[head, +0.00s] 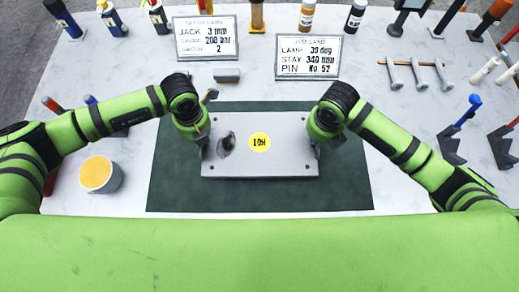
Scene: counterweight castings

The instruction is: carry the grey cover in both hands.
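The grey cover (275,163) is a flat rectangular plate in the middle of the head view, over a dark green mat (180,190). It has a yellow round label reading "10H", a dark rough-edged mark or hole left of the label, and small dark dots near its corners. My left gripper (204,150) is at its left edge and my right gripper (316,151) at its right edge. The fingers are small and partly hidden by the wrists, so their closure is unclear. I cannot tell whether the cover rests on the mat or is slightly raised.
Two cards, a setup card (206,38) and a job card (308,57), stand behind the mat. A small grey block (227,75) lies near the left wrist. A white tub (101,175) with orange contents is at left. Tools (460,130) and bottles crowd the right and back.

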